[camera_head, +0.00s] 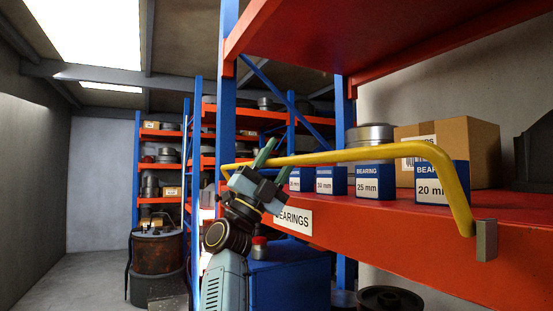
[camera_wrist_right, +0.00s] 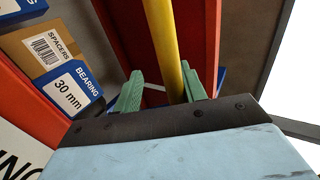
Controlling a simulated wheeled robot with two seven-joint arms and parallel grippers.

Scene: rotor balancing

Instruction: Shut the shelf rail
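The yellow shelf rail (camera_head: 370,154) runs across the front of the red shelf (camera_head: 370,220) in the head view, above the shelf board. Its near end bends down to a grey bracket (camera_head: 486,240) at the shelf's right. My right gripper (camera_head: 268,152) is at the rail's far left part. In the right wrist view the rail (camera_wrist_right: 163,40) passes between the two green fingers of this gripper (camera_wrist_right: 160,88), close to the right finger. A gap shows on the left, so the fingers are open; contact with the right finger is unclear. My left gripper is not in view.
Bearing boxes (camera_head: 375,180) stand on the shelf behind the rail, with a cardboard box (camera_head: 470,145) and a metal cylinder (camera_head: 370,135) farther back. A blue cabinet (camera_head: 290,275) is below the shelf. Another loaded rack stands at the back left. Floor at the left is partly free.

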